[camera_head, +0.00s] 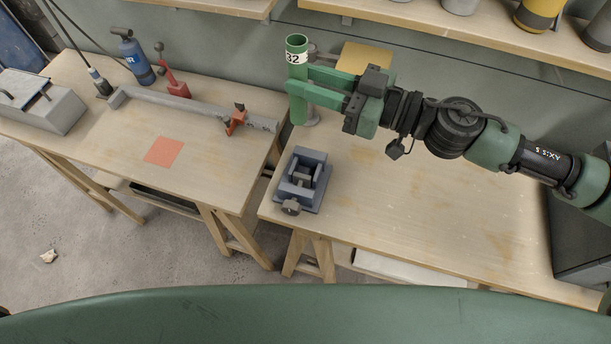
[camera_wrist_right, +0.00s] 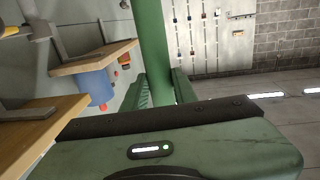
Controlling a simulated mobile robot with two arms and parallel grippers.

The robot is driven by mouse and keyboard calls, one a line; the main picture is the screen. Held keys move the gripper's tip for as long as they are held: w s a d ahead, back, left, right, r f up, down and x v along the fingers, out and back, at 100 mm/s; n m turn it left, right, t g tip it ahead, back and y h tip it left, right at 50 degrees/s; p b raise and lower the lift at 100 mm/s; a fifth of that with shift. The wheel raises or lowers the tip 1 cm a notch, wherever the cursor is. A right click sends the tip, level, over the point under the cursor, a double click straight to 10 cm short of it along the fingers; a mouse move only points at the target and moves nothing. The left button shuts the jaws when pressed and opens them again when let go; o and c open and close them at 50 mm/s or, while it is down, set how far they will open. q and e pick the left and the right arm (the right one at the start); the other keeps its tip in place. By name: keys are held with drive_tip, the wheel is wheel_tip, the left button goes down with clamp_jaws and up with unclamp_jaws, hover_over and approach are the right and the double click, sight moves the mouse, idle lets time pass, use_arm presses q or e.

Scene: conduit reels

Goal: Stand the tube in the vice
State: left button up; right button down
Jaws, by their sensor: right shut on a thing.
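The green tube (camera_head: 298,106) has an open top and a white band marked 32. It is upright in the head view, above the back of the right bench. My right gripper (camera_head: 297,88) is shut on the tube around its middle. The tube also shows between the fingers in the right wrist view (camera_wrist_right: 155,50). The grey vice (camera_head: 301,181) stands at the left end of the right bench, nearer to me than the tube. Its jaws are apart with a gap between them. The tube is clear of the vice. My left gripper is out of view.
A shelf (camera_head: 450,30) runs above the right bench. The right bench top (camera_head: 430,215) is mostly clear. A dark box (camera_head: 585,235) stands at right.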

drive_tip(key=n+g, duration=0.1)
drive_tip(key=g, duration=0.1)
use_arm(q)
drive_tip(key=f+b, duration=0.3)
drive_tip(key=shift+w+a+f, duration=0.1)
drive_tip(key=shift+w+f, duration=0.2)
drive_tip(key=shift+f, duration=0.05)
use_arm(e)
hover_over(314, 153)
drive_tip(key=s, duration=0.4)
drive_tip(key=shift+y, duration=0.4)
drive_tip(key=f, duration=1.9)
drive_tip(key=shift+w+a+f, duration=0.15)
drive_tip(key=shift+w+f, duration=0.1)
drive_tip(key=shift+f, duration=0.1)
drive_tip(key=shift+f+b, duration=0.15)
drive_tip(key=shift+b, duration=0.15)
drive_tip(key=c, duration=1.1)
unclamp_jaws()
